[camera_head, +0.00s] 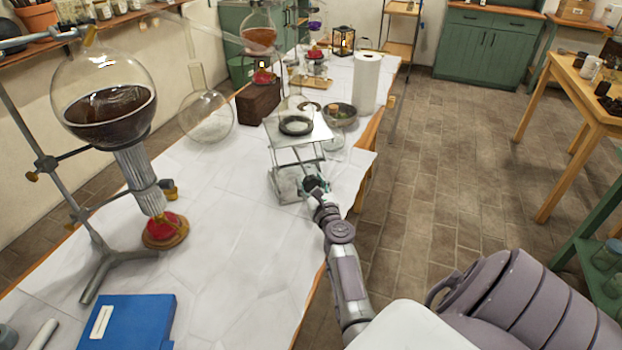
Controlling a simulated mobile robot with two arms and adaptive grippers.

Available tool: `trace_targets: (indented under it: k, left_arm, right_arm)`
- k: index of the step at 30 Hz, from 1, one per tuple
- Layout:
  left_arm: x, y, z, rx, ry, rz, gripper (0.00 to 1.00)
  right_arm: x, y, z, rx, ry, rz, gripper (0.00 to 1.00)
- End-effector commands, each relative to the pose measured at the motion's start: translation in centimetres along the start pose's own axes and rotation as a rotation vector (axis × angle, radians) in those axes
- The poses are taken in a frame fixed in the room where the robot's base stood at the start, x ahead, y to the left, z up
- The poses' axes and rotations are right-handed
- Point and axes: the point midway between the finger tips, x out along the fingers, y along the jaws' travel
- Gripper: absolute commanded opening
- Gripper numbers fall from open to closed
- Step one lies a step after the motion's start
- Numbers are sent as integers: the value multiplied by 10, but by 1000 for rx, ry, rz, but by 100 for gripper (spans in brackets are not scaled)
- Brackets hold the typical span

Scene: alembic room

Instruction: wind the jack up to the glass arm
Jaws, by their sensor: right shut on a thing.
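The lab jack (298,136) stands on the white-covered table, its square top plate raised on crossed metal legs. A dark ring (296,125) lies on the plate; a faint clear glass outline shows around it. A pale see-through glass arm (205,33) slopes down to the right from the top of the large round flask (105,95); its far end is hard to make out. My right gripper (316,186) is low at the jack's right front side, shut on the jack's knob, which its fingers mostly hide. My left gripper is not in view.
A burner (165,229) stands under the large flask, beside a tripod stand (108,258). A blue book (130,322) lies at the front left. A paper roll (366,82) and a glass bowl (340,114) stand behind the jack. The table's middle is mostly clear.

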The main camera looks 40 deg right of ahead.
Motion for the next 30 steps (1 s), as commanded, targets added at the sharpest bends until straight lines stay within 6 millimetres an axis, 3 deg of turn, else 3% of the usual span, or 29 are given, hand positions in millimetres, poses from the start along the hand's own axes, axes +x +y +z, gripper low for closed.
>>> trace_targets:
  k: [18, 19, 21, 24, 30]
  left_arm:
    - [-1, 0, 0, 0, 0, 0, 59]
    - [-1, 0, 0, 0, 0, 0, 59]
    - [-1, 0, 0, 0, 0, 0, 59]
    - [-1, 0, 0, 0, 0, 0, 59]
    - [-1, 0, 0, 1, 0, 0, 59]
  right_arm:
    - [-1, 1, -2, 45, 4, 1, 19]
    - [-1, 1, -2, 45, 4, 1, 55]
    - [-1, 1, -2, 45, 3, 1, 67]
    - [0, 1, -2, 44, 3, 1, 80]
    - [0, 0, -1, 44, 1, 0, 80]
